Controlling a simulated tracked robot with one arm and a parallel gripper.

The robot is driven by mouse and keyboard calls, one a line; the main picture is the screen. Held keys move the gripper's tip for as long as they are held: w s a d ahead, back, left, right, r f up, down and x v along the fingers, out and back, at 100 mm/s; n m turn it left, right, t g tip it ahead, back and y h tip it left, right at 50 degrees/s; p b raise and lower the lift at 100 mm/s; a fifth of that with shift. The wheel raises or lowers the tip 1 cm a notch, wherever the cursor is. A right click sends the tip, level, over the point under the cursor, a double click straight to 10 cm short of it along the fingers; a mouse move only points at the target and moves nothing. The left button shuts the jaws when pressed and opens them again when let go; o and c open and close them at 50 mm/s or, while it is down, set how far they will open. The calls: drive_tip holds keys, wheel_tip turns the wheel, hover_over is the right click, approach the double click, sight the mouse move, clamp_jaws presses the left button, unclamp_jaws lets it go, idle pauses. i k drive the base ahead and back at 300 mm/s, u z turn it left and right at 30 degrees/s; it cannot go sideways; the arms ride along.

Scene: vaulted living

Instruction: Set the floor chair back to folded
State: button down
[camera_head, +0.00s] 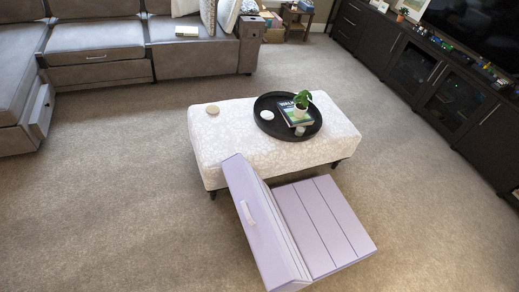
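The floor chair is lilac and stands open on the carpet in the lower middle of the view. Its seat (324,222) lies flat, with dark lines across it. Its backrest (256,231) is raised at the seat's left side and leans to the left. A pale handle strap (247,213) is on the backrest's outer face. The chair's far end is close to the front of the patterned ottoman; I cannot tell if they touch. My gripper is not in view.
The patterned ottoman (222,135) carries a round black tray (264,101) with a plant and book. A grey sectional sofa (95,42) stands at the back left. A dark media cabinet (407,62) lines the right side. Carpet is clear at left and right of the chair.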

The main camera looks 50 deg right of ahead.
sight(281, 267)
drive_tip(key=z, duration=0.05)
drive_tip(key=k, duration=1.7)
drive_tip(key=z, duration=0.6)
drive_tip(key=i, duration=2.3)
drive_tip(key=z, duration=0.6)
